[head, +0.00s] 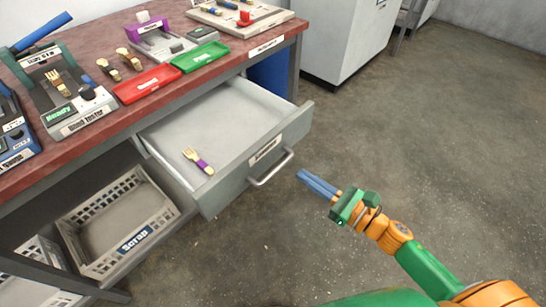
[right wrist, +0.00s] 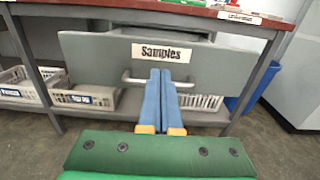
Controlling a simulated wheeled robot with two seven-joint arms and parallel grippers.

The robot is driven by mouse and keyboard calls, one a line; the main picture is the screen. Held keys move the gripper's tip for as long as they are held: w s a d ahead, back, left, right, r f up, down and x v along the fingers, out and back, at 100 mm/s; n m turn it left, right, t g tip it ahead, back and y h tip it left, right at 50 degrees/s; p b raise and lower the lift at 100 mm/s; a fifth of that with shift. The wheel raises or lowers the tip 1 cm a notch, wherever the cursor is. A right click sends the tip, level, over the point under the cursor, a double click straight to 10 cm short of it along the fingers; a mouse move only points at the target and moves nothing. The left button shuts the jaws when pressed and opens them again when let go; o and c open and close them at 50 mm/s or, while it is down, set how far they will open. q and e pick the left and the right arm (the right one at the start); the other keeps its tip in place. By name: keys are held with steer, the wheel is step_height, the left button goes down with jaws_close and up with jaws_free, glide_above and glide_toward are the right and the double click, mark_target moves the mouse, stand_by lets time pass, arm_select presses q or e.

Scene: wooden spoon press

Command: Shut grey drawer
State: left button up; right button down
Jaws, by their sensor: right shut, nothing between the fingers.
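The grey drawer (head: 230,185) under the workbench is pulled open. Its front carries a white "Samples" label and a bar handle (head: 270,168). In the right wrist view the drawer front (right wrist: 220,62) faces me, and the shut fingertips (right wrist: 165,72) overlap the middle of the handle; contact cannot be told. My left gripper is not in view.
A "Scrap" crate (head: 112,215) stands on the lower shelf. A grey cabinet (head: 335,40) stands behind. The floor at right is clear.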

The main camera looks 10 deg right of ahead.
mark_target(265, 149)
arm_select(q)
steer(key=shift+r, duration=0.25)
arm_select(e)
steer(key=x, duration=1)
steer(key=shift+w, duration=0.2)
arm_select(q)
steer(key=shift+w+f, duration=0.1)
arm_select(e)
steer(key=shift+w+a, duration=0.1)
steer(key=shift+a, duration=0.05)
